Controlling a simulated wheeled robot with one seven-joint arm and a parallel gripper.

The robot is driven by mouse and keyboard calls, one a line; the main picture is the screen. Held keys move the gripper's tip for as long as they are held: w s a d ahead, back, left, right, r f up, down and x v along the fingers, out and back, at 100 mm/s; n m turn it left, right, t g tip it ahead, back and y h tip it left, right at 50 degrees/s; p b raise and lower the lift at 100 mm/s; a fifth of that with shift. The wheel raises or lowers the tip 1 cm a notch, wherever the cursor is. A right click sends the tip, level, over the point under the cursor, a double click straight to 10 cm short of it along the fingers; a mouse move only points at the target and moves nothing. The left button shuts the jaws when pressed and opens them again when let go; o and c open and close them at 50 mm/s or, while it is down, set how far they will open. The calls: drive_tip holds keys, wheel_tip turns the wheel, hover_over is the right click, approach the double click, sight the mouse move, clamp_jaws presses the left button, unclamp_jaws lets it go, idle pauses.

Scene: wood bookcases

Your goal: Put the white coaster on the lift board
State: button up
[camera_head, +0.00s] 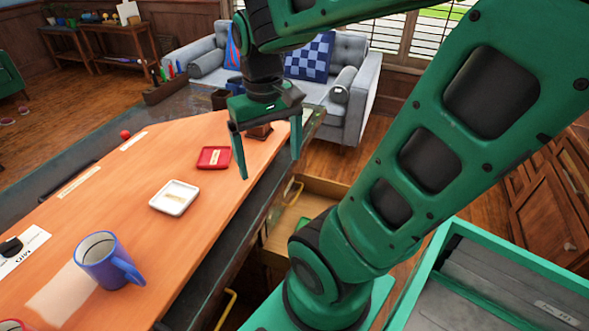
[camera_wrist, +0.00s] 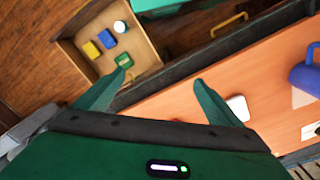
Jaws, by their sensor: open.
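The white coaster (camera_head: 174,198) is a square with rounded corners and a tan label. It lies flat on the orange tabletop, and part of it shows in the wrist view (camera_wrist: 238,107). My gripper (camera_head: 268,167) is open and empty, pointing down near the table's right edge. In the head view it is right of the coaster and apart from it. Its two fingers also show in the wrist view (camera_wrist: 159,78). A grey panel (camera_head: 490,290) in a green frame at the lower right bears a small label; I cannot tell whether it is the lift board.
A red square (camera_head: 214,158) lies beyond the coaster. A blue mug (camera_head: 103,262) stands nearer, left of it. An open drawer (camera_head: 280,238) beside the table holds small blocks, including a yellow block (camera_wrist: 91,49). A grey sofa (camera_head: 345,100) stands behind.

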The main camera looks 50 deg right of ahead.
drive_tip(key=s+d+f+m, duration=0.2)
drive_tip(key=s, duration=0.4)
drive_tip(key=shift+s+d+f, duration=0.2)
drive_tip(key=shift+d, duration=0.05)
